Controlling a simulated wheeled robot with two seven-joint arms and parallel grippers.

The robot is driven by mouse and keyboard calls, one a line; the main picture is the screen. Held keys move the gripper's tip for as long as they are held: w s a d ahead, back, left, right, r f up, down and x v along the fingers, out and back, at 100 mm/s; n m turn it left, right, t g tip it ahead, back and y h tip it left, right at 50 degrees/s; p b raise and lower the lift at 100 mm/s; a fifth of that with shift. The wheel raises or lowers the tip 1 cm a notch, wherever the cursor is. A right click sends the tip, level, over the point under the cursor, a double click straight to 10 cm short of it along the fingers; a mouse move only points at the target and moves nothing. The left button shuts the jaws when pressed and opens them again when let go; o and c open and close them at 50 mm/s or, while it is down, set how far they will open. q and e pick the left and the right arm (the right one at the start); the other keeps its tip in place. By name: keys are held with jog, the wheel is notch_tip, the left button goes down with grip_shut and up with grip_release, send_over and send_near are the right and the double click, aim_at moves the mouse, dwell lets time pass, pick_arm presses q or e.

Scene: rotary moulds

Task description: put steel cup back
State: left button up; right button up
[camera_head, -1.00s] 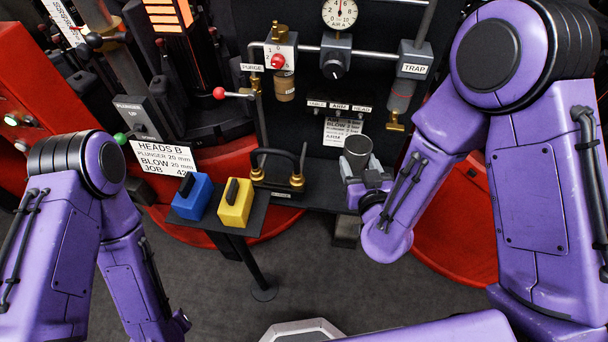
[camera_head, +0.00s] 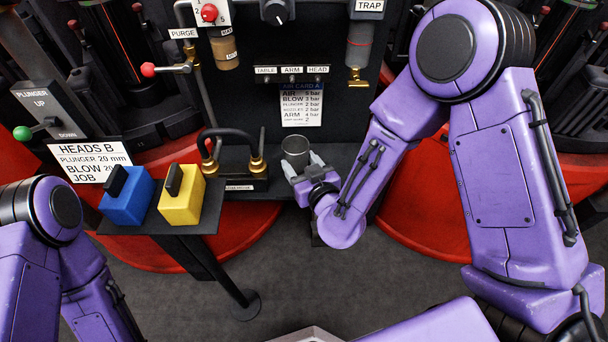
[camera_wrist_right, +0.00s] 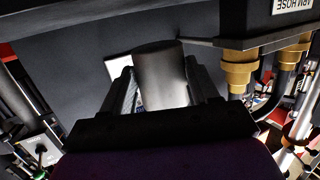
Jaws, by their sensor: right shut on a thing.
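The steel cup (camera_head: 295,150) is a grey metal cylinder, open at the top, in front of the dark panel in the head view. My right gripper (camera_head: 303,172) is shut on it from the front. In the right wrist view the cup (camera_wrist_right: 161,78) stands between the two dark fingers of the gripper (camera_wrist_right: 162,92), slightly tilted in the picture. The cup's underside is hidden by the gripper, so I cannot tell whether it touches the shelf. My left arm is at the lower left of the head view, and its gripper is out of the picture.
A dark shelf (camera_head: 345,155) runs along the panel's foot. Brass fittings with a black hose (camera_head: 228,132) stand left of the cup. A small stand carries a blue block (camera_head: 127,197) and a yellow block (camera_head: 181,197). A drain trap (camera_head: 359,50) hangs at upper right.

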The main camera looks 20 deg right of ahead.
jog(key=f, duration=0.2)
jog(key=d+f, duration=0.1)
jog(key=f, duration=0.1)
jog(key=shift+w+b, duration=0.3)
jog(key=shift+w, duration=0.1)
jog(key=shift+a+f, duration=0.1)
jog(key=shift+f, duration=0.1)
jog(key=shift+f, duration=0.2)
jog(key=o, duration=1.1)
jog(key=shift+r, duration=0.1)
